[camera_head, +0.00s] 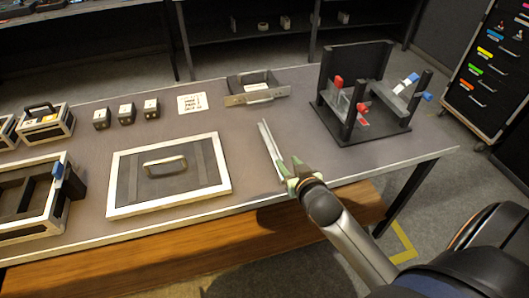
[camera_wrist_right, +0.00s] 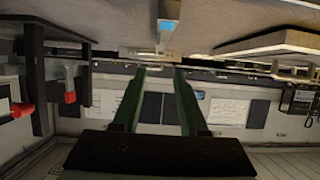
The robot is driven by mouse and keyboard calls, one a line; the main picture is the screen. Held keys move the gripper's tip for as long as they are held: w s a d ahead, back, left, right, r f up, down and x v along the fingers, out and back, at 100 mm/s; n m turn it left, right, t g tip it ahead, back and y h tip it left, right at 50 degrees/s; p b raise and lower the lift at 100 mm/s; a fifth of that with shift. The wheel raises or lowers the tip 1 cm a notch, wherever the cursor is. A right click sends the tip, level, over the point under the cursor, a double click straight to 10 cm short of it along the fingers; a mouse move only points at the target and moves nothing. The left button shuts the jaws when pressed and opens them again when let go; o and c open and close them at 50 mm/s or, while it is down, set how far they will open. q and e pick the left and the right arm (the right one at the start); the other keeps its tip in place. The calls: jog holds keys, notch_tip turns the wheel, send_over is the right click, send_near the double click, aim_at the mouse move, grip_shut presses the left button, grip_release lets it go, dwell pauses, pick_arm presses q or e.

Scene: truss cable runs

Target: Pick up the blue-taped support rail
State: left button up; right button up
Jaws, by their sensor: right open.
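A pale, narrow rail (camera_head: 268,143) lies on the table, pointing away from me. Its near end is close to my right gripper (camera_head: 291,176), which has green fingers. In the right wrist view the right gripper (camera_wrist_right: 160,92) is open, with nothing between its fingers. A narrow strip with a blue mark (camera_wrist_right: 167,24) shows beyond the fingertips, apart from them. In the dark rack at the right, a grey rail with blue ends (camera_head: 402,88) rests across the uprights. My left gripper is not in view.
The dark rack (camera_head: 343,125) also holds red-ended parts (camera_head: 362,107). A lidded panel with a handle (camera_head: 120,190), a grey tray (camera_head: 232,86), small dark blocks (camera_head: 126,113) and open crates (camera_head: 57,222) stand on the table. The table's front edge is just below my right gripper.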

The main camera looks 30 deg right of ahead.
aim_at(276, 147)
jog(key=x, duration=0.8)
jog(key=b+x, duration=0.1)
jog(key=x, duration=0.3)
jog(key=shift+w+d, duration=0.2)
jog(key=shift+d, duration=0.15)
grip_shut()
dwell(1.1)
